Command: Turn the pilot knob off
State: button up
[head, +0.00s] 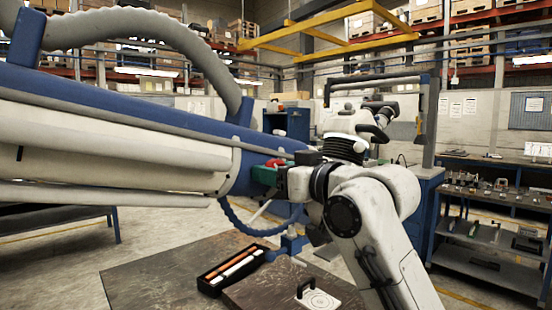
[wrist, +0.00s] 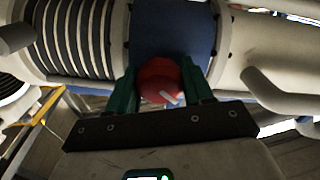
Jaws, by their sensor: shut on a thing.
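The red pilot knob (wrist: 160,82) is round, with a pale pointer line toward its lower right in the wrist view. It sits on the blue section (wrist: 172,28) of a large white-and-blue arm. My gripper (wrist: 161,75) has its two green fingers on either side of the knob and is shut on it. In the head view my gripper (head: 265,177) is at the blue end of the large arm (head: 120,105). Only a small bit of the red knob (head: 275,163) shows there; the rest is hidden.
Below is a brown table with a black tray (head: 212,281) of orange and white sticks and a white plate with a black handle (head: 306,288). A grey ribbed hose (head: 200,55) arches above, and a blue hose (head: 240,228) hangs below. Shelving stands at right.

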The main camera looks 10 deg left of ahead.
jog(key=m+p, duration=0.3)
jog(key=m, duration=0.1)
jog(key=shift+r+p, duration=0.3)
jog(key=shift+p, duration=0.05)
jog(key=shift+m+p, duration=1.05)
jog(key=shift+m, duration=0.55)
jog(key=shift+d, duration=0.1)
jog(key=o, duration=0.7)
jog(key=shift+w, duration=0.1)
jog(key=o, duration=0.3)
jog(key=shift+f, duration=0.2)
jog(key=shift+s+d+f, duration=0.1)
jog(key=shift+s+d, duration=0.25)
jog(key=b+v, duration=0.3)
jog(key=v, duration=0.6)
jog(key=shift+s+d, duration=0.25)
jog(key=shift+d, duration=0.05)
